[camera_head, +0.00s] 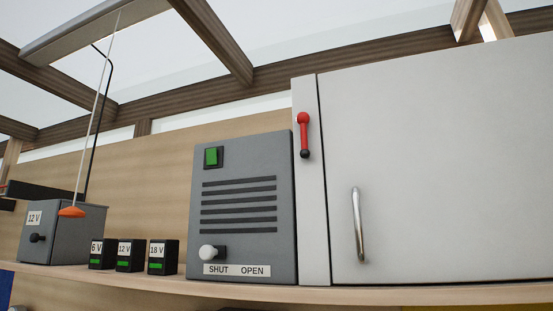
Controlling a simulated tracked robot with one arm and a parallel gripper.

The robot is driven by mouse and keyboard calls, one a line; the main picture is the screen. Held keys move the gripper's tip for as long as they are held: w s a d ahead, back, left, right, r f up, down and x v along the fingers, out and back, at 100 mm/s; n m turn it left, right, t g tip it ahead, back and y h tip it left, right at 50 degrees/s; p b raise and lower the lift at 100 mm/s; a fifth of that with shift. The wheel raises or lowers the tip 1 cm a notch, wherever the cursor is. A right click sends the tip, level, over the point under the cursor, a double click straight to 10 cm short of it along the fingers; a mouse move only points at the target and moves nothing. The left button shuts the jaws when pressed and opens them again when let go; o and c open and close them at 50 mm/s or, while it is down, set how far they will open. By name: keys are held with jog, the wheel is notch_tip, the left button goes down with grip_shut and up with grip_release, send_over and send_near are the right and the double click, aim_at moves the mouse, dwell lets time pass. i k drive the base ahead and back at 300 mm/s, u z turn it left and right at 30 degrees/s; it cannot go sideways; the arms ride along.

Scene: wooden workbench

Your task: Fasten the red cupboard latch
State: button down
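The red cupboard latch (304,134) is on the narrow pale strip left of the cupboard door. It hangs nearly straight down from its red round top and ends in a black knob. It lies beside the door seam and does not cross it. The grey-white cupboard door (440,170) looks closed against the frame. A curved metal handle (357,224) is on its lower left part. My gripper is not in view.
A grey vented box (240,210) with a green switch, a white knob and a SHUT/OPEN label stands left of the cupboard. Several small black voltage blocks (131,255) and a 12 V box (60,236) share the shelf (150,280). An orange pull (71,212) hangs on a cord.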

aim_at(302, 119)
jog(key=k, duration=1.1)
jog(key=u, duration=0.6)
jog(key=i, duration=2.1)
jog(key=z, duration=0.6)
